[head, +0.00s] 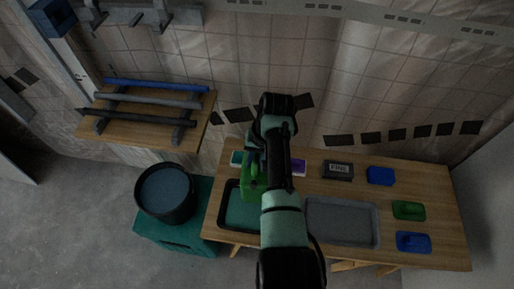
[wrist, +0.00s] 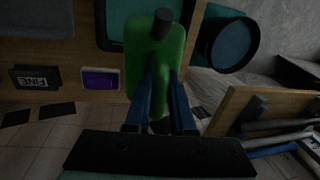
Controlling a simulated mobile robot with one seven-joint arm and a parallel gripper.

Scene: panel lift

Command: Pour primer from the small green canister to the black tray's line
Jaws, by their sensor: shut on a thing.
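The small green canister (head: 250,186) is in my gripper, over the upper right part of the black tray (head: 224,207). In the wrist view the canister (wrist: 142,62) has a dark cap or spout at its far end, and the blue fingers of my gripper (wrist: 161,112) are shut on it. The black tray (wrist: 101,28) shows behind it in that view. A teal surface fills the visible inside of the tray. My arm hides the tray's right side. I see no stream of primer, the tray's line does not show, and I cannot tell the canister's tilt.
A black bucket (head: 166,193) with dark bluish content stands on a teal crate (head: 168,237) left of the table. A grey tray (head: 342,221) lies right of my arm. Blue and green blocks, a dark labelled box (head: 338,170) and a purple-white item (head: 299,168) lie on the table.

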